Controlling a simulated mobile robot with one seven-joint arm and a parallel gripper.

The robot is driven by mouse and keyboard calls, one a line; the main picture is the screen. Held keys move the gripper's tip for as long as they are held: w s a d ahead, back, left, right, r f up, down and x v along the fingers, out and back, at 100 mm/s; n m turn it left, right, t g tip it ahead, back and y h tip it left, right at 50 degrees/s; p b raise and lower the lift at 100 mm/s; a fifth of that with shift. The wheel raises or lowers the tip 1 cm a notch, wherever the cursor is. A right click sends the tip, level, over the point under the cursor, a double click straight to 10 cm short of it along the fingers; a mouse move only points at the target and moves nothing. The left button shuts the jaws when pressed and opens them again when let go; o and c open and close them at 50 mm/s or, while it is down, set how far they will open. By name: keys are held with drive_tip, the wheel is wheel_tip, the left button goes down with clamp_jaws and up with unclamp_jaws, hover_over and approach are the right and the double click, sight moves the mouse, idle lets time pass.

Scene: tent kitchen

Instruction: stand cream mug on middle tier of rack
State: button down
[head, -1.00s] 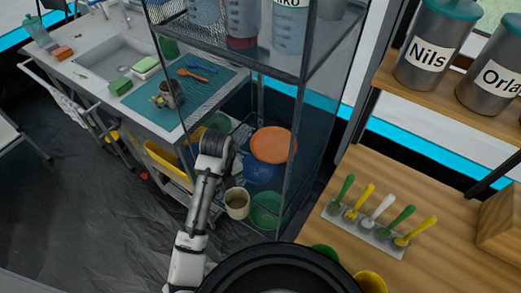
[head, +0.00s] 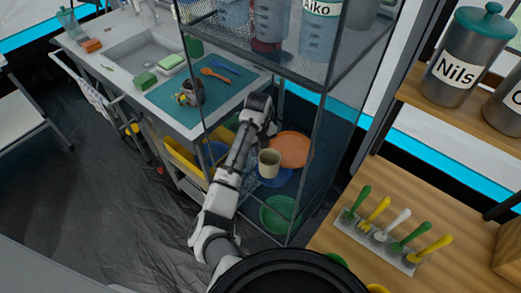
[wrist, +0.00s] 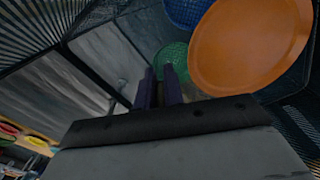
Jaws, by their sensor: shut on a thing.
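The cream mug (head: 269,163) is upright in the head view, its open top showing, just right of my arm and in front of an orange plate. My gripper (wrist: 160,75) shows two dark fingers close together in the wrist view; the mug does not show there. In the head view the gripper is mostly hidden by my wrist, above the mug. The mug appears held off any surface. The rack (head: 318,130) has thin dark posts and mesh shelves. I cannot tell exactly which tier the mug is level with.
The orange plate (head: 291,150), blue dishes (head: 272,180) and a green bowl (head: 279,213) are low in the rack. Labelled containers (head: 317,35) fill its upper shelf. A wooden counter (head: 440,190) is at right.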

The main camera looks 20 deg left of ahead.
drive_tip(key=shift+w+d, duration=0.1)
drive_tip(key=shift+w, duration=0.7)
wheel_tip(320, 180, down, 3)
drive_tip(key=shift+r+p, duration=0.2)
drive_tip(key=shift+p, duration=0.75)
drive_tip(key=shift+f, duration=0.5)
drive_tip(key=shift+f, duration=0.15)
drive_tip(key=c, duration=1.5)
unclamp_jaws()
wheel_tip(320, 180, up, 12)
drive_tip(key=b, duration=0.2)
drive_tip(key=shift+r+b, duration=0.2)
drive_tip(key=shift+b, duration=0.15)
